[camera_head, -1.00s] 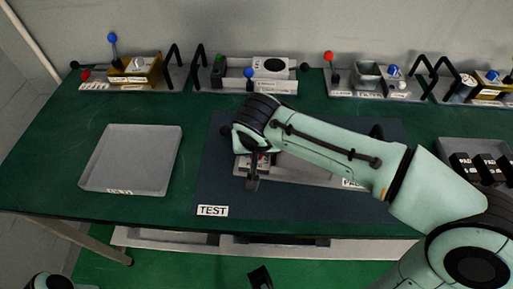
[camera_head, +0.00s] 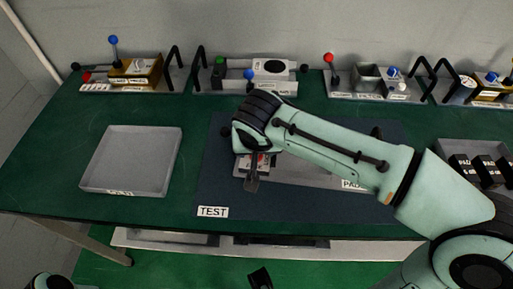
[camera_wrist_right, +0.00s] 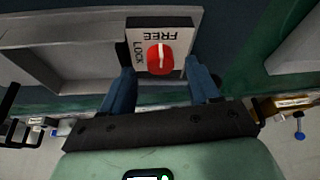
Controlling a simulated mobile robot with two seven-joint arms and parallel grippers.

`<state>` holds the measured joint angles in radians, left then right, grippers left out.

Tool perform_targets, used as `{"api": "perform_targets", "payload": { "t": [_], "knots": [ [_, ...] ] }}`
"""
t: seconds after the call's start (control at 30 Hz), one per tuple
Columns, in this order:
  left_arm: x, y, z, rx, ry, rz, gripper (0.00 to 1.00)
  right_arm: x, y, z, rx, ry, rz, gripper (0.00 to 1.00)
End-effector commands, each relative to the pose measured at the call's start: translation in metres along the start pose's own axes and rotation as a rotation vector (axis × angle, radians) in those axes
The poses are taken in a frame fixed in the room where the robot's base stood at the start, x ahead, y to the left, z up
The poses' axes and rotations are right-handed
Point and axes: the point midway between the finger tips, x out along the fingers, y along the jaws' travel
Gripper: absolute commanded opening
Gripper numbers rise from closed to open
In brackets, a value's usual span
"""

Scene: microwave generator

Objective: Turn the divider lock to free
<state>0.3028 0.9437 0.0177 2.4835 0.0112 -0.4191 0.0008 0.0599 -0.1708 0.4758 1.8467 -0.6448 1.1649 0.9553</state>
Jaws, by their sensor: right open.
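A red knob (camera_wrist_right: 160,60) with a white line sits on a white plate (camera_wrist_right: 178,24) in the right wrist view. FREE is printed above the knob and LOCK to its left. The white line runs up and down in that picture, in line with FREE. My right gripper (camera_wrist_right: 161,88) is open, one blue finger on each side of the knob; whether they touch it I cannot tell. In the head view my right gripper (camera_head: 252,180) points down over the device (camera_head: 320,174) on the dark mat, with its arm hiding much of it. A dark piece (camera_head: 260,278) at the bottom edge may be my left gripper.
The dark mat (camera_head: 300,205) is labelled TEST. An empty grey tray (camera_head: 130,162) stands left of it. Racks with coloured levers and blocks line the back edge. A tray of black pads (camera_head: 480,150) is at the right. Green table between tray and mat is clear.

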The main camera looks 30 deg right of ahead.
Motion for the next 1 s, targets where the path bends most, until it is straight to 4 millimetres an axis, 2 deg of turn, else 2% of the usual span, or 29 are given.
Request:
{"api": "perform_targets", "payload": {
  "t": [0.03, 0.3, 0.5, 0.7, 1.0],
  "knots": [
    [-0.003, 0.001, 0.001, 0.0, -0.002, -0.001, 0.43, -0.013, 0.0, -0.001, 0.0, 0.004, -0.003, 0.61],
    [-0.013, 0.002, 0.006, -0.002, -0.018, -0.004, 0.43, -0.074, -0.001, -0.001, -0.001, 0.005, -0.004, 0.61],
    [-0.017, 0.003, 0.01, -0.003, -0.029, -0.006, 0.43, -0.106, 0.0, -0.001, 0.0, 0.003, -0.003, 0.61],
    [-0.018, 0.003, 0.011, -0.003, -0.033, -0.007, 0.43, -0.116, 0.0, 0.0, -0.001, 0.001, -0.001, 0.61],
    [-0.018, 0.002, 0.011, -0.003, -0.033, -0.007, 0.43, -0.116, 0.0, 0.0, -0.001, 0.001, -0.001, 0.61]
  ]
}}
